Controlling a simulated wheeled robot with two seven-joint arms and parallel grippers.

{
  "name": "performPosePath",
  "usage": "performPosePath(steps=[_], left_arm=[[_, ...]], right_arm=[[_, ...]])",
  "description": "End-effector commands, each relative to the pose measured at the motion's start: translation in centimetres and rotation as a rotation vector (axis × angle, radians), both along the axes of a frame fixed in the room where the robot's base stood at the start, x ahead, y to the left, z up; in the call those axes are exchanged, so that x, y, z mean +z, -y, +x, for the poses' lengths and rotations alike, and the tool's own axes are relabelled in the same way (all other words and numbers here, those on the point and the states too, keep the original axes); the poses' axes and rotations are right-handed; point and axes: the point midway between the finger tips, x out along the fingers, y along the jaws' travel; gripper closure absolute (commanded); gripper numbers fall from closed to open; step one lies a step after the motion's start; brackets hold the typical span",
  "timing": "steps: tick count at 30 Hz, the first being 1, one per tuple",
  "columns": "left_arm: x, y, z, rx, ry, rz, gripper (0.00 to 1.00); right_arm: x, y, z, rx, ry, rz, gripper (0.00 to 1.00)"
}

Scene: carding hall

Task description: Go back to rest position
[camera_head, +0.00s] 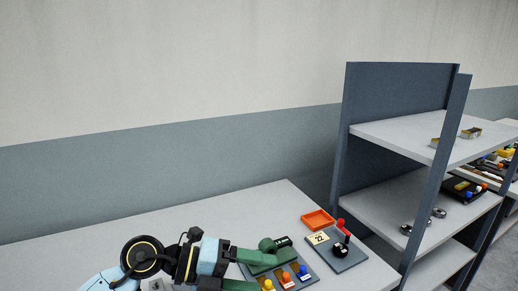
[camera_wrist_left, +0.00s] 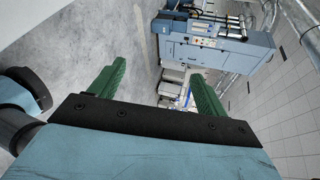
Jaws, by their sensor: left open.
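My left gripper (camera_head: 272,264) reaches in from the bottom left of the head view, over the light grey table (camera_head: 120,238). Its two green fingers are apart with nothing seen between them. In the left wrist view the gripper (camera_wrist_left: 158,82) also shows open and empty, with the floor and a machine in the distance behind it. A dark panel with yellow, orange and blue knobs (camera_head: 286,278) lies by the fingers and is partly hidden by them. From this view I cannot tell if they touch. My right gripper is in neither view.
A grey control box (camera_head: 350,258) with a red-topped lever stands right of the gripper. An orange tray (camera_head: 318,220) lies behind it. A shelf rack (camera_head: 396,130) stands at the right. The table's left part is clear. A blue machine (camera_wrist_left: 205,45) shows in the wrist view.

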Motion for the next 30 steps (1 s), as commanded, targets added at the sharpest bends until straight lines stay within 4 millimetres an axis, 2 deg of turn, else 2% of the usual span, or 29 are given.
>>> performPosePath(steps=[2,5,8,9,11,13,17,20,23,24,27,30], left_arm=[[2.7,1.1,-0.6,0.071,-0.023,-0.224,0.24],[6.1,0.6,-0.2,0.204,-0.067,-0.488,0.24],[8.3,-1.5,0.8,0.375,-0.138,-0.719,0.24],[8.8,-2.7,1.3,0.454,-0.172,-0.800,0.24],[9.0,-4.8,2.0,0.581,-0.231,-0.912,0.24],[8.3,-7.6,2.8,0.741,-0.312,-1.018,0.24],[4.9,-12.9,3.3,1.062,-0.494,-1.152,0.24],[0.6,-16.5,2.3,1.318,-0.660,-1.186,0.24],[-4.5,-19.2,0.0,1.571,-0.848,-1.161,0.24],[-6.5,-20.0,-1.4,1.669,-0.926,-1.132,0.24],[-11.1,-21.3,-5.3,1.875,-1.118,-1.028,0.24],[-14.3,-21.7,-9.2,2.021,-1.281,-0.904,0.24]], right_arm=[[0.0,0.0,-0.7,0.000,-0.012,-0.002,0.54],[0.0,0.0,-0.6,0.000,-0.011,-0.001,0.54],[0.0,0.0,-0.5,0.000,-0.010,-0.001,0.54],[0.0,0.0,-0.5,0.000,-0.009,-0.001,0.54],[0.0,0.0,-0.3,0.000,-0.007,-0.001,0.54],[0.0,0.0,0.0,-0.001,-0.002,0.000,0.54],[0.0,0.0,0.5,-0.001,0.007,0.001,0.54],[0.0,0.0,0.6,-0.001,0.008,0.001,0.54],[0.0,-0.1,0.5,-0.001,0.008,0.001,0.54],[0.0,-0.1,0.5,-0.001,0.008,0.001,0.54],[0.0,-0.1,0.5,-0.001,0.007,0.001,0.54],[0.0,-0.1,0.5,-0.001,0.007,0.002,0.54]])
